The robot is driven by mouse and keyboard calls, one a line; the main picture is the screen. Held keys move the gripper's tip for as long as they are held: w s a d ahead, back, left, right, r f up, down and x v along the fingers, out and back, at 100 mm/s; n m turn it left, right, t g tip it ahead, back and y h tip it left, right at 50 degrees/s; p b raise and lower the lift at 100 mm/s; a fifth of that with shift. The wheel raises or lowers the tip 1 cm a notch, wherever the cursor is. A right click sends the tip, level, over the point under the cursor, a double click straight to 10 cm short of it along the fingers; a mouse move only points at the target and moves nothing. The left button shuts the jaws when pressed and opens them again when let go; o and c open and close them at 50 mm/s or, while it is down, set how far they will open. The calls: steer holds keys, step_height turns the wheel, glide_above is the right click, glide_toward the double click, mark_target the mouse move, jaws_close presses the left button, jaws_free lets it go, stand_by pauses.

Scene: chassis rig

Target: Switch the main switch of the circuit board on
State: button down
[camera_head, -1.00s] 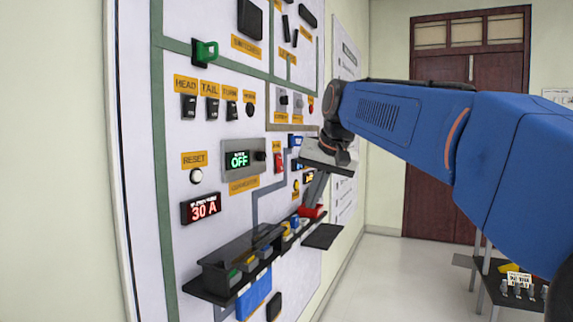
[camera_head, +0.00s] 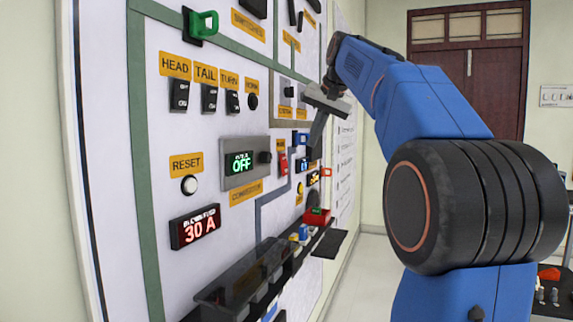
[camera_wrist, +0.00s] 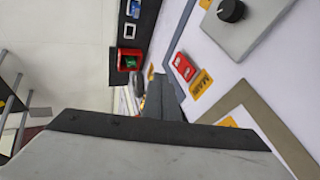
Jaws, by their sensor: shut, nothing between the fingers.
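The main switch is a small red switch (camera_head: 283,163) with an orange label above it, low on the white board in the head view. In the wrist view the red switch (camera_wrist: 183,68) lies beside its orange MAIN label (camera_wrist: 203,83). Its lever position is too small to tell. My gripper (camera_head: 314,152) is shut and empty, fingers pointing down, to the right of the switch in the head view. In the wrist view my gripper's fingers (camera_wrist: 160,88) are beside the switch, with a visible gap.
A black knob (camera_wrist: 231,10) sticks out near the switch.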

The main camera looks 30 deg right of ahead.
stand_by(0.3)
glide_toward(287, 173)
step_height(287, 173, down, 4)
steer(key=d, duration=0.3)
steer(key=shift+w+a+f, duration=0.2)
steer(key=shift+w+a, duration=0.45)
steer(key=shift+w+a+f, duration=0.25)
steer(key=shift+w+a, duration=0.35)
steer(key=shift+w, duration=0.05)
steer(key=shift+w+a+f+t+y, duration=0.2)
steer(key=shift+t+y, duration=0.1)
steer(key=shift+t, duration=0.1)
steer(key=shift+r, duration=0.2)
